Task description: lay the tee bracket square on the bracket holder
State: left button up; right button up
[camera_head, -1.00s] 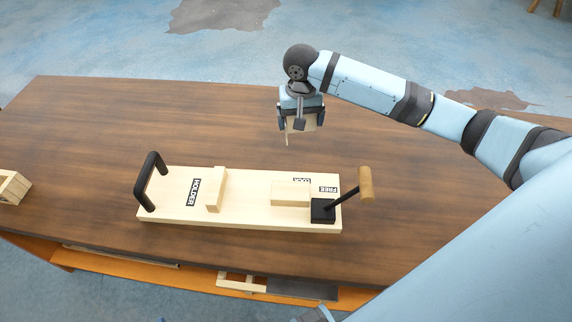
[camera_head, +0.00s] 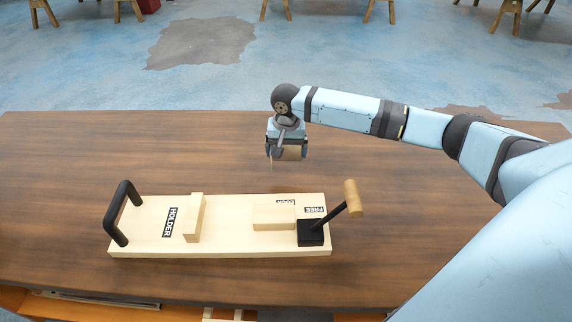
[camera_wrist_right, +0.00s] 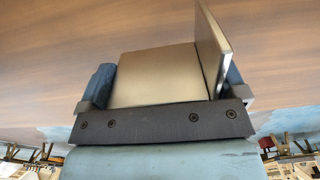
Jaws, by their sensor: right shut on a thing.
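The bracket holder (camera_head: 150,238) is a pale wooden board lying on the table, marked HOLDER. It has an upright wooden strip (camera_head: 195,218) and a low wooden block (camera_head: 273,217) on top. My right gripper (camera_head: 286,153) is above the table behind the board's right half, shut on the tee bracket (camera_head: 293,154). In the right wrist view the tee bracket (camera_wrist_right: 160,75) shows as a flat tan plate between the fingers, with a second plate standing up at its right side. The bracket is apart from the holder. My left gripper is not in view.
A black handle (camera_head: 121,213) rises at the board's left end. A black clamp base (camera_head: 311,233) with a wooden-knobbed lever (camera_head: 352,198) stands at the right end, near the FREE label. The wooden table (camera_head: 70,160) is clear behind and left of the board.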

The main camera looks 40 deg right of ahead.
aim_at(287, 159)
jog(key=shift+f, duration=2.8)
jog(key=o, duration=0.8)
jog(key=shift+f, duration=0.1)
jog(key=shift+c, duration=0.2)
